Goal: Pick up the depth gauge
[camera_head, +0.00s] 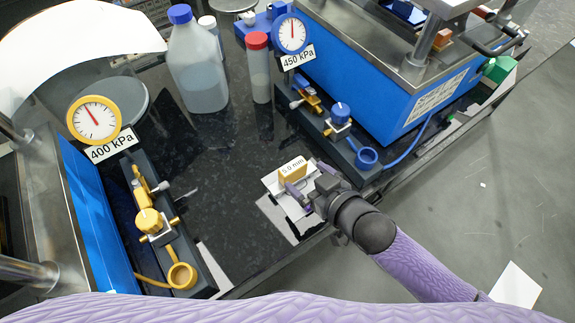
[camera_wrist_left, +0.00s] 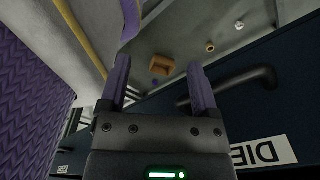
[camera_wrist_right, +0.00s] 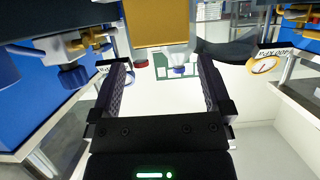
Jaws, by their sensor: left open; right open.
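The depth gauge (camera_head: 293,170) is a small yellow block with a white "5.0 mm" label, upright on a white sheet near the table's front edge. My right gripper (camera_head: 304,181) is open just in front of it. In the right wrist view the yellow block (camera_wrist_right: 157,22) lies beyond the open fingertips, in line with the gap between them; I cannot tell whether they touch it. My left gripper (camera_wrist_left: 159,70) is open and empty over the floor, away from the table; it is not in the head view.
A blue press (camera_head: 380,90) with a dark valve strip stands right, and a yellow dial gauge (camera_head: 94,119) and valve strip stand left. A clear bottle (camera_head: 196,65) and a red-capped tube (camera_head: 258,70) stand behind. The dark tabletop (camera_head: 215,165) between is clear.

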